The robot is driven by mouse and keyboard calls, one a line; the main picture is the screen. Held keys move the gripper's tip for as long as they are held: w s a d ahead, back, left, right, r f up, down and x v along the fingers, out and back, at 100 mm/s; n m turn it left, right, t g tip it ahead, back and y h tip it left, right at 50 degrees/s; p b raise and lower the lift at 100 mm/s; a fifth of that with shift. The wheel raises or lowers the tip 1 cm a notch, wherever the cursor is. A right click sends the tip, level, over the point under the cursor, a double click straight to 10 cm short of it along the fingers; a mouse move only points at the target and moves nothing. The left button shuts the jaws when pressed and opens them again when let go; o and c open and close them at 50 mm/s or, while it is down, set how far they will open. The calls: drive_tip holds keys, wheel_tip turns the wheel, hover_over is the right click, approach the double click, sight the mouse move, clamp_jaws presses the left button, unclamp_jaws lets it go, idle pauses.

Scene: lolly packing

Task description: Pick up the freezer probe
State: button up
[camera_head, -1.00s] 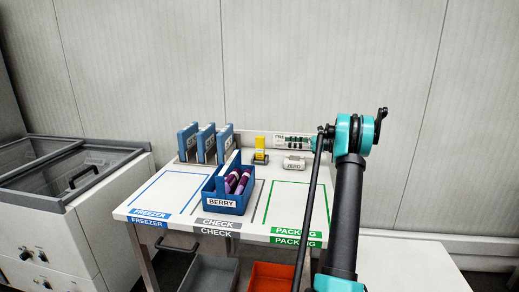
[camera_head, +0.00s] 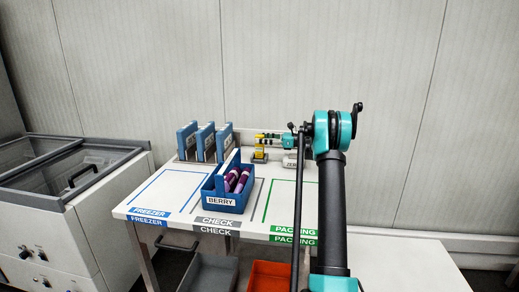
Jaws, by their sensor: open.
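The freezer probe is most likely the small yellow device (camera_head: 259,152) on a dark stand at the back of the table, behind the blue carrier. My gripper (camera_head: 260,137) is open. It reaches in from the right and its fingertips are at the top of the yellow device, overlapping it in this view. I cannot tell whether they touch it or are around it. The yellow top is partly hidden by the fingers.
A blue BERRY carrier (camera_head: 222,202) with purple lollies stands on the CHECK area. Several blue upright holders (camera_head: 205,142) stand at the back left. A ZERO block (camera_head: 289,163) is partly hidden by my arm. The PACKING (camera_head: 280,204) and FREEZER areas are clear.

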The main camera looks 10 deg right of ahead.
drive_tip(key=shift+w+a, duration=0.2)
drive_tip(key=shift+a, duration=0.4)
drive_tip(key=shift+c, duration=0.2)
clamp_jaws()
drive_tip(key=shift+r, duration=0.1)
